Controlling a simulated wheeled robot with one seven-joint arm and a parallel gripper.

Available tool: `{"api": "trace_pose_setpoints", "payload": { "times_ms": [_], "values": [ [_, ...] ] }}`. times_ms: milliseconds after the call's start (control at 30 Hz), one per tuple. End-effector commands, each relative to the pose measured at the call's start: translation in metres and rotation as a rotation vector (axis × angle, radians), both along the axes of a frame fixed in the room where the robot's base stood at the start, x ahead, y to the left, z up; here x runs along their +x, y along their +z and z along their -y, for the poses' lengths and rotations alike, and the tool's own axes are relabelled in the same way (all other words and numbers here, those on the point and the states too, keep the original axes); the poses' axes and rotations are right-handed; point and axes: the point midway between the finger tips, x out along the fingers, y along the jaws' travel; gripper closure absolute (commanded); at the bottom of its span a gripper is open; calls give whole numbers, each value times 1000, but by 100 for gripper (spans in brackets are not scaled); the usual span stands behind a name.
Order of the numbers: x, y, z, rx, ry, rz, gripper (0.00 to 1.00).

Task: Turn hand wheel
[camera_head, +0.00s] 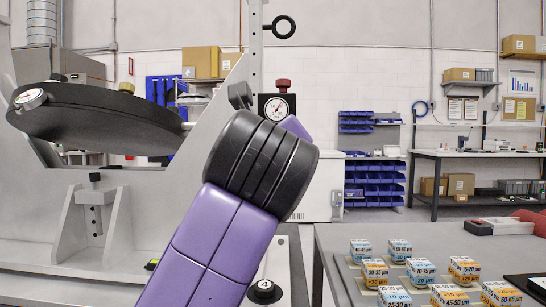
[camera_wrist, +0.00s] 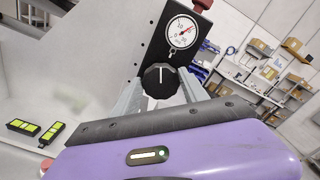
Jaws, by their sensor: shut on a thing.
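The hand wheel (camera_wrist: 159,80) is a black ribbed knob with a white mark on its face, seen in the wrist view. It sits below a round white dial gauge (camera_wrist: 182,32) on a dark upright plate. My gripper (camera_wrist: 161,92) has its two grey fingers on either side of the knob, shut on it. The lower part of the knob and the inner finger faces are partly hidden. In the head view the gauge (camera_head: 277,107) shows beside my purple and black arm, which hides the knob and my fingers.
A large dark round mirror body (camera_head: 95,115) rests in the pale fixture at left. A grey table (camera_head: 335,270) with several small labelled boxes stands at right. Two black-and-yellow pieces (camera_wrist: 22,127) show at left in the wrist view.

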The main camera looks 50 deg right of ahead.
Motion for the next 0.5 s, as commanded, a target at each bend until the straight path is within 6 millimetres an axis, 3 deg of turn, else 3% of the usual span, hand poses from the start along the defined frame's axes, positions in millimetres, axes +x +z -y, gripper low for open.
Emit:
{"api": "trace_pose_setpoints", "payload": {
  "times_ms": [500],
  "values": [
    [-1, -2, 1, 226, 0, 279, 89]
  ]
}}
